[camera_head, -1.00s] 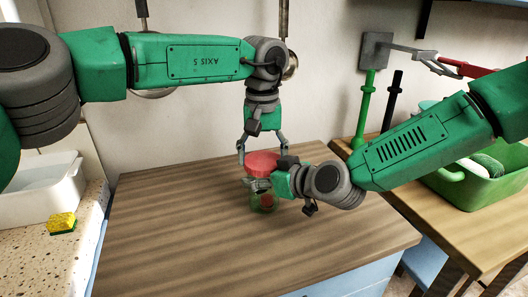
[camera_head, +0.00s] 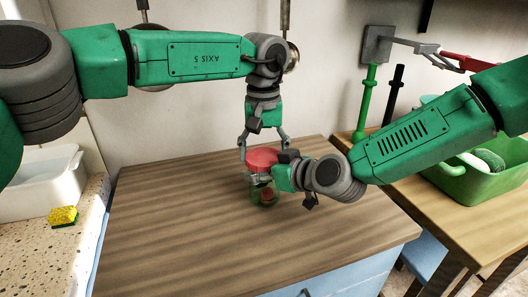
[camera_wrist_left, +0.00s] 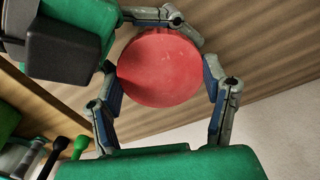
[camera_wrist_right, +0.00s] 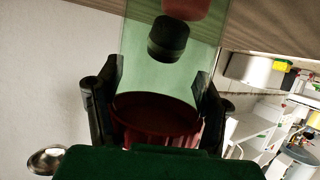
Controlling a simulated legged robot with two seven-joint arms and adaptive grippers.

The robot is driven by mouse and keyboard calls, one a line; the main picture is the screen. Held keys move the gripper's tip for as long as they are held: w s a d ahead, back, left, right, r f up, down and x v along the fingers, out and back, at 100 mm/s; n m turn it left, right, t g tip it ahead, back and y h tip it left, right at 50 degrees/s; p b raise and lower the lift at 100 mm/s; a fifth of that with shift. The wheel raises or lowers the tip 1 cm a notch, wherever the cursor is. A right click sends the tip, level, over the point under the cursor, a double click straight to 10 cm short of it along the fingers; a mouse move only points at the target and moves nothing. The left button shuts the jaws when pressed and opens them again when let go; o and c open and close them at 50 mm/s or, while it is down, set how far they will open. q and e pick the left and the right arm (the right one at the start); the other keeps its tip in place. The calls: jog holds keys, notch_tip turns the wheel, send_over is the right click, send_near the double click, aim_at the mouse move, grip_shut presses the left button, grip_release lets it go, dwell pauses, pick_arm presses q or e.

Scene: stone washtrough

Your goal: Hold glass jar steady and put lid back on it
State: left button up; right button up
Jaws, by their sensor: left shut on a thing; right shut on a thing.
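The round red lid (camera_head: 262,157) is held by my left gripper (camera_head: 263,147), which reaches down from above. In the left wrist view the fingers close around the rim of the lid (camera_wrist_left: 160,68). The glass jar (camera_head: 265,194) is directly below the lid, and my right gripper (camera_head: 260,178) is shut on it from the right side. In the right wrist view the clear greenish jar (camera_wrist_right: 140,60) is between the fingers, with dark and red things inside. The dark red lid (camera_wrist_right: 155,122) shows at the jar's mouth. I cannot tell whether they touch.
The wooden tabletop (camera_head: 190,235) is clear around the jar. At left are a white basin (camera_head: 40,190) and a yellow sponge (camera_head: 63,216) on a speckled counter. At right a green tub (camera_head: 455,180) stands on another wooden table, with green and black handles behind.

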pick_arm(q)
jog(key=shift+f, duration=0.4)
jog(key=shift+s+f, duration=0.1)
jog(key=shift+f, duration=0.35)
jog(key=shift+c, duration=1.1)
jog(key=shift+s+d, duration=0.15)
jog(key=shift+d+r, duration=0.15)
jog(key=shift+s+d+r, duration=0.1)
jog(key=shift+d+r, duration=0.25)
jog(key=shift+o, duration=0.2)
jog(key=shift+a+f+y, duration=0.1)
jog(key=shift+a+y, duration=0.15)
jog(key=shift+y, duration=0.05)
jog(key=shift+c, duration=0.2)
